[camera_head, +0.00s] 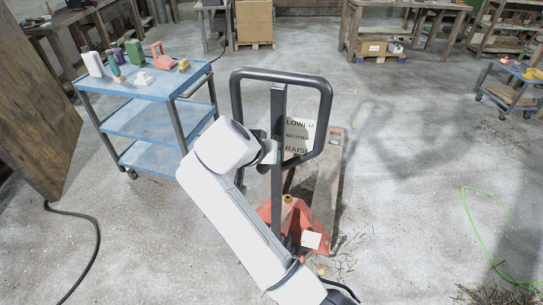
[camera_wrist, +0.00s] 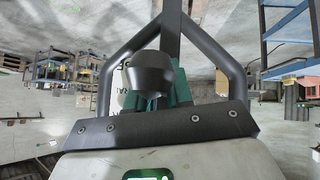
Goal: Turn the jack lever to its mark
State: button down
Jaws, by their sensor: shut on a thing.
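The pallet jack's black loop handle (camera_head: 325,105) stands upright in the head view, its central bar running down to the red jack body (camera_head: 272,212). A sign on it (camera_head: 299,137) reads LOWER, NEUTRAL and RAISE from top to bottom. My gripper (camera_head: 266,152) is inside the loop, left of the sign. In the wrist view, a dark rounded lever knob (camera_wrist: 150,72) sits at my gripper (camera_wrist: 152,101), between greenish pieces; the gripper is shut on it. The loop's bars (camera_wrist: 232,70) frame it. My wrist hides most of the lever in the head view, so its exact setting is unclear.
A blue cart (camera_head: 128,117) with bottles and small items stands close on the left, beside a leaning wooden board (camera_head: 38,115). A black hose (camera_head: 96,230) lies at left and a green cable (camera_head: 470,215) at right. The floor right of the jack is mostly clear.

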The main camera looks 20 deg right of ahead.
jog(key=shift+a+r, duration=0.1)
jog(key=shift+r, duration=0.1)
jog(key=c, duration=1.1)
grip_release()
jog(key=b+v, duration=0.1)
jog(key=v, duration=0.9)
jog(key=shift+r+b, duration=0.3)
jog(key=shift+s+a, duration=0.1)
jog(key=shift+a, duration=0.05)
